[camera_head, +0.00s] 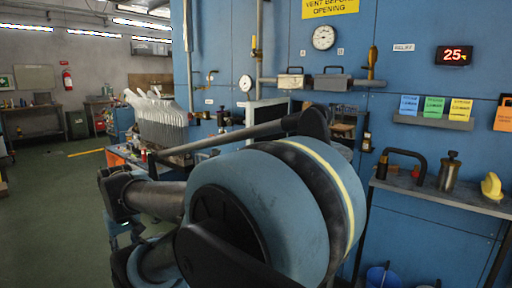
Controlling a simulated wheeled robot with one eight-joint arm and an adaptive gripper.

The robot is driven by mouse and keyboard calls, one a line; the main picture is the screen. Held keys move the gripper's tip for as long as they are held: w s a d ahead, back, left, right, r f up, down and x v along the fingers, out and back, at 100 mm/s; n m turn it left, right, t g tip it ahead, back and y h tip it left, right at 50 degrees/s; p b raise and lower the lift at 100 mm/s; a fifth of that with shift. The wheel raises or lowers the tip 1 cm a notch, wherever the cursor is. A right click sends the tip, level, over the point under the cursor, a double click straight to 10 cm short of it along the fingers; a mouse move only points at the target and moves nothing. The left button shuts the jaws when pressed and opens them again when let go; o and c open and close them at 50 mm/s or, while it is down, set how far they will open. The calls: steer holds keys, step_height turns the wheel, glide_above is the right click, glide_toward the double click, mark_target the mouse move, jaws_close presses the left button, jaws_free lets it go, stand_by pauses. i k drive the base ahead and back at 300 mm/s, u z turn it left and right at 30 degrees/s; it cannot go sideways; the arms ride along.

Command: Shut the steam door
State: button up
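My own large blue-grey arm links fill the middle and lower part of the head view and block much of the work area. My gripper does not show clearly. I cannot make out the steam door for certain; a pale-framed panel (268,108) stands behind my arm, and its lower part is hidden. Several pale upright sock boards (160,120) stand in a row left of it. A yellow sign (330,8) above reads "VENT BEFORE OPENING".
A shelf (445,195) at right holds a black handle-shaped item, a metal can and a yellow object. A blue bucket (382,276) stands below. Green floor (50,220) at left is open.

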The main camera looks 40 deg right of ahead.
mark_target(263, 111)
steer(key=i, duration=1.65)
steer(key=z, duration=2.75)
